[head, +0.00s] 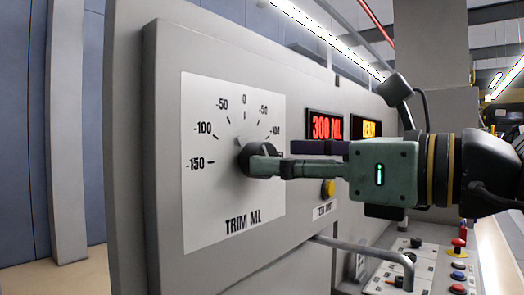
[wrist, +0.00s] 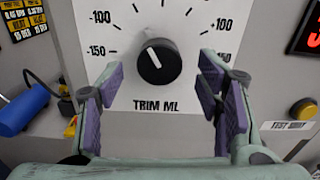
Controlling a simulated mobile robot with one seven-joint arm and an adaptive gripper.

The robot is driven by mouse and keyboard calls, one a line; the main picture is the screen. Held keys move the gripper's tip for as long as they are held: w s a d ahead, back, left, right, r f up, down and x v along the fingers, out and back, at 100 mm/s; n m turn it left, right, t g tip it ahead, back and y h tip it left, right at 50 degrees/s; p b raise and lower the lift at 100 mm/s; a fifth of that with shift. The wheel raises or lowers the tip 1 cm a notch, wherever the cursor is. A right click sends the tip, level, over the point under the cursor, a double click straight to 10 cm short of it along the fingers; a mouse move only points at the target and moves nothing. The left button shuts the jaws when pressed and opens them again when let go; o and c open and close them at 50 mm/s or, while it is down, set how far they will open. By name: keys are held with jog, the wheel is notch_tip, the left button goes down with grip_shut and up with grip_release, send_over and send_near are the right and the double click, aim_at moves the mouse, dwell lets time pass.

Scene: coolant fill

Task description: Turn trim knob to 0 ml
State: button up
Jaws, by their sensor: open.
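The black trim knob (wrist: 159,62) is on the white TRIM ML dial plate (head: 213,192). In the wrist view its white pointer line tilts up and left, roughly toward the -50 tick. In the head view the knob (head: 246,157) is partly hidden behind a finger. My gripper (wrist: 161,80) is open, with one purple-padded finger to each side of the knob and a visible gap on both sides. In the head view my gripper (head: 272,156) faces the dial from the right, fingertips close to the panel.
A red display (head: 326,126) reads 300 ML, with an amber display (head: 367,129) beside it. A yellow button (head: 328,188) sits right of the dial. A grey bar (head: 372,247) sticks out below. A blue object (wrist: 22,111) is at left in the wrist view.

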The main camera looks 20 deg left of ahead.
aim_at(265, 148)
jog(key=shift+p+x, duration=0.35)
jog(key=shift+x, duration=1.75)
jog(key=shift+c, duration=0.2)
jog(key=c, duration=1.1)
